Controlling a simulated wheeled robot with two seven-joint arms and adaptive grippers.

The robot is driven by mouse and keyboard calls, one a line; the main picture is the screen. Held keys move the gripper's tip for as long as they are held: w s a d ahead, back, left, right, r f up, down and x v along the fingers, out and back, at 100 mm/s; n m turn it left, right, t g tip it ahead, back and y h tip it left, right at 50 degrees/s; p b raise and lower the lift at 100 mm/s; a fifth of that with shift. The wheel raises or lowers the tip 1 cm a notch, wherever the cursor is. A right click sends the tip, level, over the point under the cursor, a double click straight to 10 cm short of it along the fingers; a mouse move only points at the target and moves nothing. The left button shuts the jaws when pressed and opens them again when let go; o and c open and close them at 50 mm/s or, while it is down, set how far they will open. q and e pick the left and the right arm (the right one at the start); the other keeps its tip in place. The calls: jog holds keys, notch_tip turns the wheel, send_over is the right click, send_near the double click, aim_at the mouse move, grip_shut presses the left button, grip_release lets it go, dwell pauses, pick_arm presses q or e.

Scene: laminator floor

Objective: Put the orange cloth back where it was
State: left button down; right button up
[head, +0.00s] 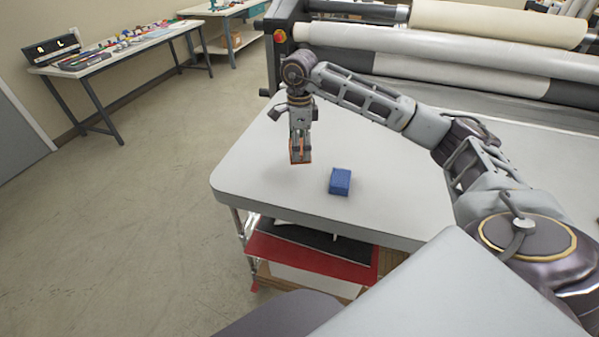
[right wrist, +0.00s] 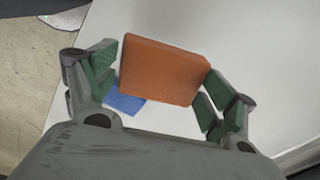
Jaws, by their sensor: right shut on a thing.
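The orange cloth is a small folded block (right wrist: 163,72) between the green-padded fingers of my right gripper (right wrist: 160,88) in the right wrist view. In the head view the orange cloth (head: 300,157) hangs at the tip of the right gripper (head: 300,146), which points down over the left part of the grey table (head: 260,185). The gripper is shut on the cloth. Whether the cloth touches the table top, I cannot tell. My left gripper is not in view.
A blue block (head: 340,181) lies on the table right of the cloth; it also shows in the right wrist view (right wrist: 125,103). Laminator rollers (head: 450,45) stand behind. The table's left edge is close. Red and black sheets (head: 310,255) lie on a shelf below.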

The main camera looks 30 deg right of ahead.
send_over(300, 176)
notch_tip(300, 176, down, 4)
jog(key=shift+a+f, duration=0.1)
jog(key=shift+f, duration=0.1)
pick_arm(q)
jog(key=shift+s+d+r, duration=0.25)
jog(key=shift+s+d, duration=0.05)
pick_arm(e)
jog(key=shift+f, duration=0.55)
jog(key=shift+f+p, duration=0.45)
jog(key=shift+f, duration=1.4)
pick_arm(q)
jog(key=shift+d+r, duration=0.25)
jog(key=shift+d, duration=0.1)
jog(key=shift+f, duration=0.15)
pick_arm(e)
jog(key=shift+f, duration=0.2)
